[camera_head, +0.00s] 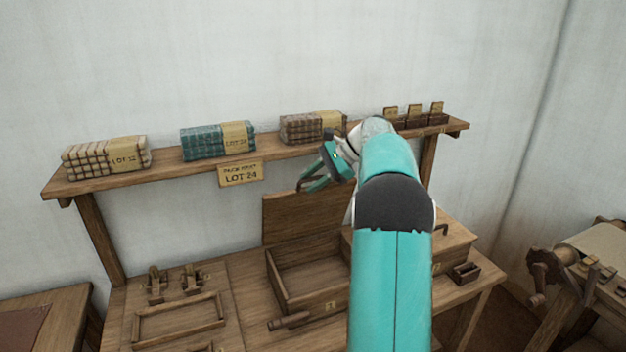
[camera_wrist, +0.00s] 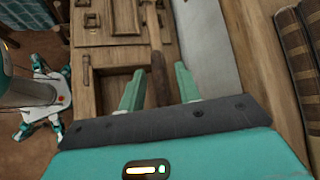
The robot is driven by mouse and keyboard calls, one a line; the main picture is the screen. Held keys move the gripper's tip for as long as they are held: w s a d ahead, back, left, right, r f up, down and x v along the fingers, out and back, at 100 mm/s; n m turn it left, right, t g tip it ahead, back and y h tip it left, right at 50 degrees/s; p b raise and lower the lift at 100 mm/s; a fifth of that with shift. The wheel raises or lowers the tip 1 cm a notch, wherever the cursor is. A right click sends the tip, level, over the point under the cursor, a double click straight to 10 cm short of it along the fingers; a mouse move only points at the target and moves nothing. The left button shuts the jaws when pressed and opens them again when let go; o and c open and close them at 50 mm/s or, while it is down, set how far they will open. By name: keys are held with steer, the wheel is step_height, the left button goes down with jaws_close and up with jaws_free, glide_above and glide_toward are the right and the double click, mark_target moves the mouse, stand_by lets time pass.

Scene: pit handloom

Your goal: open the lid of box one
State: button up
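Box one (camera_head: 322,300), a wooden box with a small number label on its front, stands open on the bench. Its lid (camera_head: 290,218) is raised roughly upright at the back. My gripper (camera_head: 318,178) is above the lid's top edge. In the wrist view, the open box (camera_wrist: 112,92) shows its inside, and the lid (camera_wrist: 157,62) appears edge-on. My gripper's two green fingers (camera_wrist: 158,88) are spread on either side of the lid's edge, with gaps visible. My arm hides part of the box's right side in the head view.
A second box (camera_head: 455,240), lid closed, stands to the right, partly behind my arm. A shelf (camera_head: 180,172) above holds wrapped bundles (camera_head: 218,141) and a sign (camera_head: 240,174). A wooden frame (camera_head: 178,320) lies left on the bench. The wall (camera_wrist: 215,60) is close behind.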

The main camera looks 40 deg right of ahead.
steer(key=v, duration=1.3)
steer(key=shift+s+d+r, duration=0.2)
steer(key=shift+d+r, duration=0.05)
